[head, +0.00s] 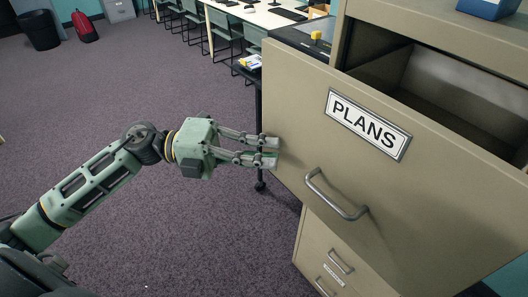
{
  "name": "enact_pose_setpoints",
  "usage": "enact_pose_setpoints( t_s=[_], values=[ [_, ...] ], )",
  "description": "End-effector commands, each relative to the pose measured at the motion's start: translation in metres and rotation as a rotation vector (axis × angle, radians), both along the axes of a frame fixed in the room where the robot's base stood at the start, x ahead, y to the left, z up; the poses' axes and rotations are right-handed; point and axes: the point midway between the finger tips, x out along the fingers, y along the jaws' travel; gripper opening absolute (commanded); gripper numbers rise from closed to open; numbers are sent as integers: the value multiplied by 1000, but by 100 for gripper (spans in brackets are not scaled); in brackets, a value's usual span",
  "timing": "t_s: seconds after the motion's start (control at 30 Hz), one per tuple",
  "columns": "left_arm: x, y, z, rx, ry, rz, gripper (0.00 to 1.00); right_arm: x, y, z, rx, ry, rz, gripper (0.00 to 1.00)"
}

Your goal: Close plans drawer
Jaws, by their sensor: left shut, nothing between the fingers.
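The plans drawer (410,195) is a beige cabinet drawer pulled open toward me, with its inside showing behind the front. A white label reading PLANS (368,124) and a metal bar handle (336,197) are on its front. My left gripper (272,152) is shut and empty, its fingertips at the left edge of the drawer front, left of and above the handle. I cannot tell whether the fingertips touch the front. My right gripper is not in view.
Lower drawers (328,262) of the same cabinet sit below and look shut. A blue object (492,8) lies on the cabinet top. A long table (262,17) with chairs, a dark bin (40,30) and a red backpack (84,27) stand farther back. Carpet (110,95) at left is clear.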

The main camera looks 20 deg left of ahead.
Motion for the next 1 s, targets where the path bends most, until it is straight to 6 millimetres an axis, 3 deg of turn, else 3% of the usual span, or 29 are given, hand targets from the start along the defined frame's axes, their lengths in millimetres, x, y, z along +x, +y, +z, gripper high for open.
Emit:
enact_pose_setpoints(
  t_s=[0.37,0.67,1.0],
  values=[
    [19,-10,1,-1,-3,0,0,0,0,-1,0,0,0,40],
    [67,-38,3,-2,-5,0,0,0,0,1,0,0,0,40],
    [134,-78,2,-1,-2,-1,0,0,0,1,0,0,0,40]
  ],
)
